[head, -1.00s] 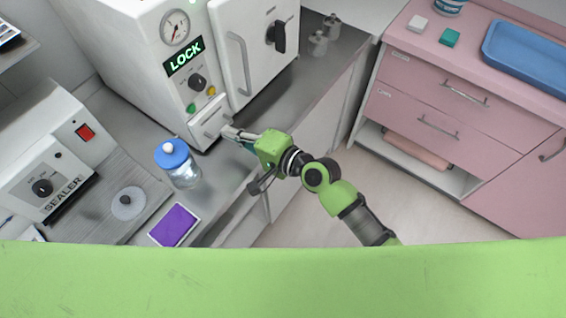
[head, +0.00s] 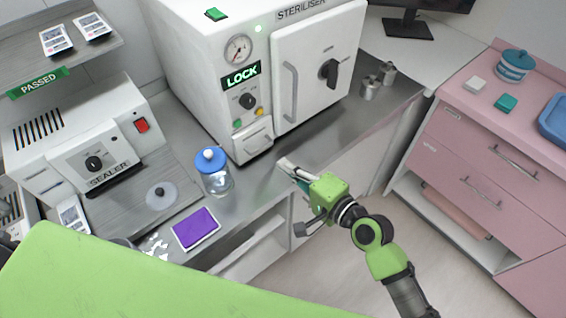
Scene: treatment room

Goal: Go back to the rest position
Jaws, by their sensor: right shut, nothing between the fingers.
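My right gripper (head: 287,167) is shut and empty. It is over the front edge of the steel counter (head: 245,194), a little to the right of and below the small drawer at the bottom of the steriliser (head: 312,75), apart from it. The steriliser's door is shut and its display (head: 241,76) reads LOCK. My right arm comes in from the lower right. My left gripper is not in view.
The sealer (head: 95,160) is at left. A pink cabinet (head: 490,160) is at right, with open floor between.

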